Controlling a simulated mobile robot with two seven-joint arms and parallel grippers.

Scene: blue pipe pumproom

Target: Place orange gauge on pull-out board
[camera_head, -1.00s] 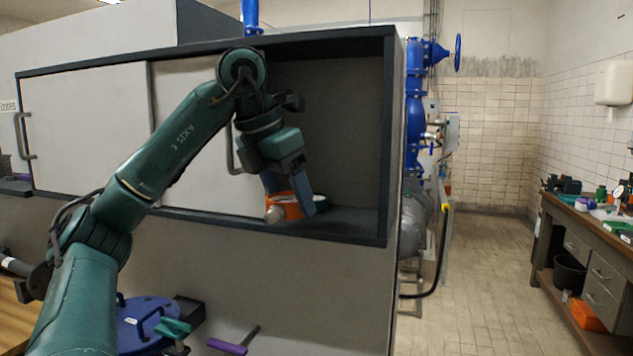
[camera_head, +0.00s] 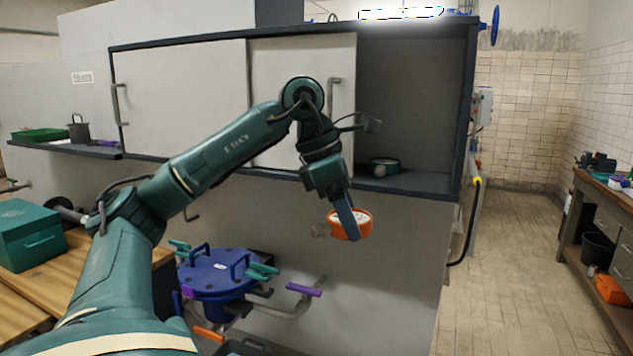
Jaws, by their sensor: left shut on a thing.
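The orange gauge (camera_head: 361,221) has a round orange rim and a pale face. My left gripper (camera_head: 348,222) is shut on it and holds it in the air, in front of the grey wall below the cabinet. One gripper finger hides part of the gauge. My right gripper is not in view. I cannot make out a pull-out board for certain.
The wall cabinet (camera_head: 180,102) has sliding doors, and its right bay is open. A dark green round gauge (camera_head: 384,167) stands in that bay. Below are a blue flanged lid (camera_head: 217,272) with handles, a teal box (camera_head: 28,234) and a wooden bench (camera_head: 110,268).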

